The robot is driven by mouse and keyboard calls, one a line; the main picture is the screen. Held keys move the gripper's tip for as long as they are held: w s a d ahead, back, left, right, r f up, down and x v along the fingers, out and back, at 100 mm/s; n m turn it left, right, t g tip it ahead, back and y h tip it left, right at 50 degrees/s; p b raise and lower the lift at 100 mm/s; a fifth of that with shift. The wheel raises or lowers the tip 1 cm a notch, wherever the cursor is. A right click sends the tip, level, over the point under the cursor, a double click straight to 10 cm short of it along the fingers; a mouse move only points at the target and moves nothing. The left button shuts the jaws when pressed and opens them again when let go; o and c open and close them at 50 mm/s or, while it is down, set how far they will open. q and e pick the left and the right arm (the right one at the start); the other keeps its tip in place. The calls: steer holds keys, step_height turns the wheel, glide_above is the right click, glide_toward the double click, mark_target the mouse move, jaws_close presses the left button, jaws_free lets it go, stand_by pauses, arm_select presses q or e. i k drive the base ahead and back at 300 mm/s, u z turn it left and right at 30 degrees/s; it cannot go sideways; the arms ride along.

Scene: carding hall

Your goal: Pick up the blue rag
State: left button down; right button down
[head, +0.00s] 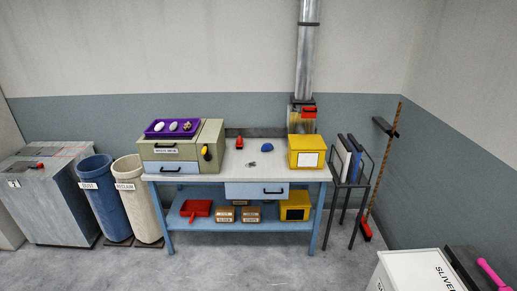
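A small rounded blue item (267,149), possibly the blue rag, lies on the grey top of the blue-framed workbench (220,168), right of centre and left of a yellow box. At this size I cannot make out whether it is cloth. Nothing covers it. Neither of my grippers is in view.
A yellow box (306,153) stands right of the blue item. A green cabinet (183,145) with a purple tray (172,128) stands left. A small red item (239,143) lies between. A blue bin (100,195) and a black rack (346,185) flank the bench. The floor ahead is clear.

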mark_target(267, 146)
steer(key=u, duration=0.7)
steer(key=i, duration=2.95)
steer(key=z, duration=1.5)
steer(key=i, duration=0.85)
steer(key=z, duration=0.8)
